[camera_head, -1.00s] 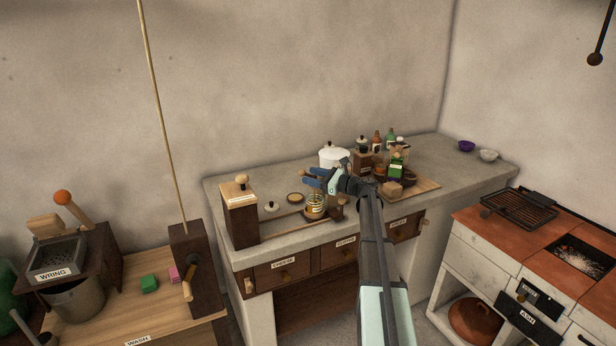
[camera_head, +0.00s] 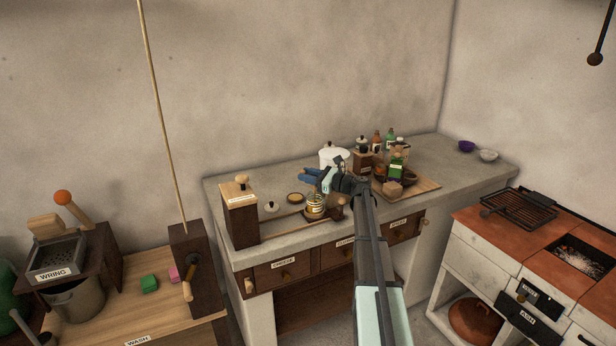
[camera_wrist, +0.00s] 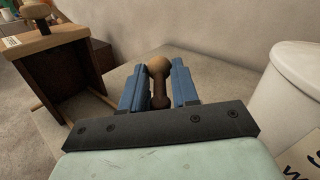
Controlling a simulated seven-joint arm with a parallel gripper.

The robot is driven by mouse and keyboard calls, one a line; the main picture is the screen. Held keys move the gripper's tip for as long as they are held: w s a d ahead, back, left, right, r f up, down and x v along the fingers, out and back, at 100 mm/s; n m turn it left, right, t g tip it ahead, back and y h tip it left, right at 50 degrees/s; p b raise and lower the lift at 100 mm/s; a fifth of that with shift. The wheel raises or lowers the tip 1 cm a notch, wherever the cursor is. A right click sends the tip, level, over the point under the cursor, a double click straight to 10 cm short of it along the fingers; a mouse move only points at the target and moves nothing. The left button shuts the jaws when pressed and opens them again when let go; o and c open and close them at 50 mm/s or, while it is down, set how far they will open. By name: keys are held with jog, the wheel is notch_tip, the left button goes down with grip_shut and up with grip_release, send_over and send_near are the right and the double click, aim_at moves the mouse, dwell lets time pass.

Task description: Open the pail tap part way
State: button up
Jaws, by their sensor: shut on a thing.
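A white lidded vessel (camera_head: 330,155) stands behind the gripper and shows large at the right of the wrist view (camera_wrist: 292,95). A metal pail (camera_head: 78,304) stands far left under the wringer; no tap shows on it.
A dark block with a knobbed wooden top (camera_head: 241,215) is to the left. Bottles and a board (camera_head: 425,187) are to the right. The counter's far right is mostly clear.

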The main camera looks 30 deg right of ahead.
grip_shut()
jog(key=shift+t+h, duration=0.3)
jog(key=shift+h, duration=0.1)
jog(key=shift+w+d+m, duration=0.1)
jog(key=shift+m, duration=0.4)
jog(key=o, duration=0.7)
grip_release()
jog(key=shift+o, duration=0.2)
jog(key=v, duration=1.4)
